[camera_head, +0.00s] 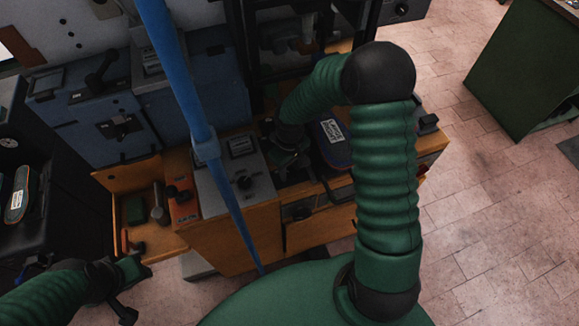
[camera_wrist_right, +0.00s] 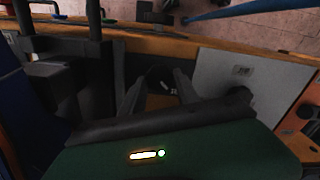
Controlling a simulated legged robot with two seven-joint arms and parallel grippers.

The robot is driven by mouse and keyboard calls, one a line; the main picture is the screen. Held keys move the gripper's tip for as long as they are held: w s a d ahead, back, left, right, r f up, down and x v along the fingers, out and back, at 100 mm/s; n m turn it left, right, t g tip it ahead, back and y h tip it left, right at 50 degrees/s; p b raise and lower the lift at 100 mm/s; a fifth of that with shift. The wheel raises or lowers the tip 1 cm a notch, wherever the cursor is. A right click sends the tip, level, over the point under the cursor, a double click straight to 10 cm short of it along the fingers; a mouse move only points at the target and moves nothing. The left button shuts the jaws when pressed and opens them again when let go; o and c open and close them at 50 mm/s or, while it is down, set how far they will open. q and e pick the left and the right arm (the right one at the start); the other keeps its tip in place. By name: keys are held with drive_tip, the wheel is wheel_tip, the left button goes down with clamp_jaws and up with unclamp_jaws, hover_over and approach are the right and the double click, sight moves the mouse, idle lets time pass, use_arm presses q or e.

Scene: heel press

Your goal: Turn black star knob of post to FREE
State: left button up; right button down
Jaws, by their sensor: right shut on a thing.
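My right gripper (camera_head: 291,160) is low over the wooden bench, just right of a grey panel. In the right wrist view its two fingers (camera_wrist_right: 158,95) stand on either side of a dark round part (camera_wrist_right: 160,78) with small white marks, which I take to be the black star knob of the post. The gripper is shut on it; the contact is dark and partly hidden. Which way the knob points cannot be read. My left gripper (camera_head: 130,290) is at the lower left, away from the bench, with its fingers apart and empty.
The grey panel (camera_head: 213,188) carries another black knob (camera_head: 245,182). An orange box (camera_head: 183,208) and an open drawer (camera_head: 127,243) with tools are left of it. A blue pole (camera_head: 180,75) crosses the head view. A labelled blue object (camera_head: 334,156) lies right of my right gripper.

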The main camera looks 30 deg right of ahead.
sight(290, 171)
drive_tip(key=c, duration=0.9)
unclamp_jaws()
wheel_tip(290, 171, up, 17)
drive_tip(key=shift+f+p, duration=0.15)
drive_tip(key=shift+p, duration=0.15)
drive_tip(key=s+a+f+m+t, duration=0.1)
drive_tip(key=s+a+f+t, duration=0.1)
drive_tip(key=s+a+f, duration=0.3)
drive_tip(key=s+a, duration=0.3)
drive_tip(key=s, duration=0.2)
drive_tip(key=shift+f+t, duration=0.3)
drive_tip(key=shift+f, duration=0.1)
